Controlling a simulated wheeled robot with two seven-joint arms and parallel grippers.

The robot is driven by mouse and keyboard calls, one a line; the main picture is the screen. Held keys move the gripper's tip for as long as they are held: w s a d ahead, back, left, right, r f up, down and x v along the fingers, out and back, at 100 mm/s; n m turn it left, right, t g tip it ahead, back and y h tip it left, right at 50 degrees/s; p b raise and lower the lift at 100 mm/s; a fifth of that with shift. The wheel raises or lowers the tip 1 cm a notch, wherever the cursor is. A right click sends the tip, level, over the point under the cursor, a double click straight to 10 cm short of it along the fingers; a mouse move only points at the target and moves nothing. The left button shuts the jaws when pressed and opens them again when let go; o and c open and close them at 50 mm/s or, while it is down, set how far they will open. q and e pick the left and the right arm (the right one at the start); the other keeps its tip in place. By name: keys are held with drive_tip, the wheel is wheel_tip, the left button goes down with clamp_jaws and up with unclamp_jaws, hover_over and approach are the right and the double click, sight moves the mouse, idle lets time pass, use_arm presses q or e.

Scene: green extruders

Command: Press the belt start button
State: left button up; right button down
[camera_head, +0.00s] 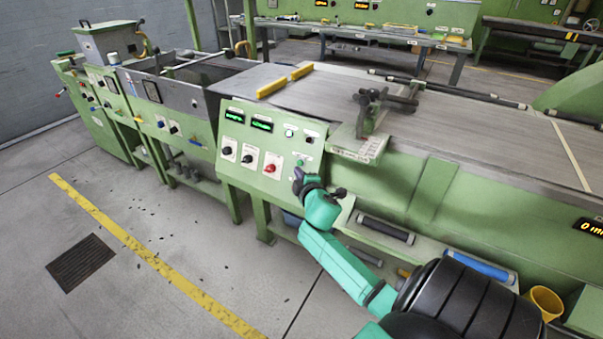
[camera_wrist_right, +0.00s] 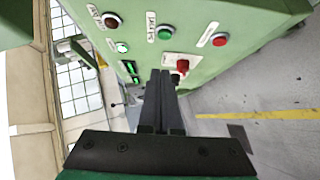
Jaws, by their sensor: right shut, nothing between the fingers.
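The sloped green control panel (camera_head: 243,146) stands on the machine's front, and it also fills the upper part of the right wrist view (camera_wrist_right: 190,15). A green button (camera_wrist_right: 164,32) with a small white label sits on it; in the head view the green button (camera_head: 300,162) shows just above my right gripper. My right gripper (camera_head: 297,177) is shut and empty at the panel's lower right corner. Its fingers (camera_wrist_right: 160,75) point toward the panel, below the green button in the wrist view. Whether they touch the panel is unclear. My left gripper is not in view.
A red button (camera_wrist_right: 219,39), a red knob (camera_wrist_right: 182,66) and a green-lit lamp (camera_wrist_right: 121,47) are close to the green button. Black knobs (camera_head: 227,150) sit farther left. The conveyor belt (camera_head: 330,93) lies behind the panel. Open floor (camera_head: 150,215) is in front.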

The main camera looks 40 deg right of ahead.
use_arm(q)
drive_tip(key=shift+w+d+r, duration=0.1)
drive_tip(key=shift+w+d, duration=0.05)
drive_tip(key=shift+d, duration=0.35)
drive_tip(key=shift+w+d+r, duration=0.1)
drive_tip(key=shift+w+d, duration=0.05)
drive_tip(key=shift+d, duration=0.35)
use_arm(e)
drive_tip(key=v, duration=0.5)
drive_tip(key=shift+s+d+f, duration=0.1)
drive_tip(key=shift+s+f, duration=0.05)
drive_tip(key=shift+s, duration=0.05)
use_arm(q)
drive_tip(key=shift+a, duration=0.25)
